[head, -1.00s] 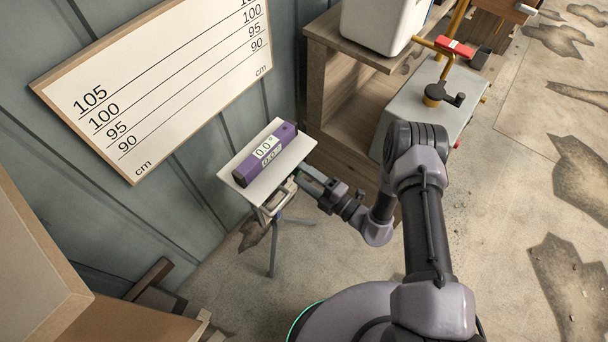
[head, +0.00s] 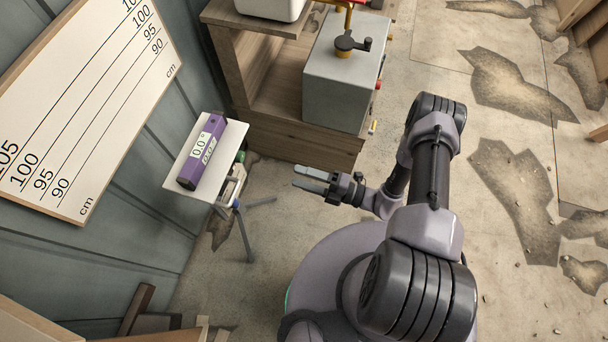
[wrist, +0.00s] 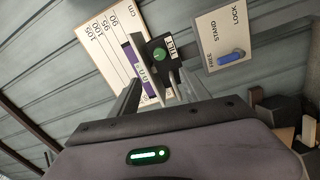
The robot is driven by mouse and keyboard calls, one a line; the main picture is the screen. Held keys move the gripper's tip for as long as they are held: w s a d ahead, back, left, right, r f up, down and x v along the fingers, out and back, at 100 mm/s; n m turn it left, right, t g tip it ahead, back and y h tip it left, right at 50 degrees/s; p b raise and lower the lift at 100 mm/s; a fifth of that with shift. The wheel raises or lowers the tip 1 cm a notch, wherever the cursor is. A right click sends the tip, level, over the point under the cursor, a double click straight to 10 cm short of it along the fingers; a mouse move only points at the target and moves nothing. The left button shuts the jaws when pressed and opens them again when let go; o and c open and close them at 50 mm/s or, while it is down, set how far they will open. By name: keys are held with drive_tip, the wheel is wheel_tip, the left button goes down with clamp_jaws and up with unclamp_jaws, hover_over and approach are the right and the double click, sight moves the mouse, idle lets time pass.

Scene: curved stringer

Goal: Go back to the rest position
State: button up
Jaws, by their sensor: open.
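My gripper (head: 312,179) is open and empty in the head view, over bare floor. It is to the right of the small stand and apart from it. The stand's white top (head: 216,181) carries a purple digital level (head: 208,152) that reads 0.0°. In the wrist view, my gripper's two fingers (wrist: 152,97) point toward the stand. Beyond them are a green knob (wrist: 159,54) on a black plate marked TILT and a blue lever (wrist: 231,56) on a panel marked FREE, STAND and LOCK.
A height board (head: 95,110) marked 90 to 105 cm hangs on the grey wall. A wooden shelf unit (head: 300,147) and a grey box (head: 343,85) with a black handle stand behind my gripper. The floor (head: 500,130) to the right is open.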

drive_tip(key=shift+d, duration=0.15)
wheel_tip(320, 180, up, 24)
drive_tip(key=s+r+n+g+h, duration=0.1)
drive_tip(key=n+g+h, duration=0.7)
drive_tip(key=n, duration=1.4)
drive_tip(key=s+d+r+n+t+h, duration=0.3)
drive_tip(key=s+r+n, duration=0.1)
drive_tip(key=r+n, duration=0.4)
drive_tip(key=s+d+r+n+t+h, duration=0.3)
drive_tip(key=s+r+n+h, duration=0.1)
drive_tip(key=r+n, duration=0.3)
drive_tip(key=shift+s+d+r+n+t, duration=0.3)
drive_tip(key=shift+s+r+n, duration=0.1)
drive_tip(key=shift+s+n, duration=0.3)
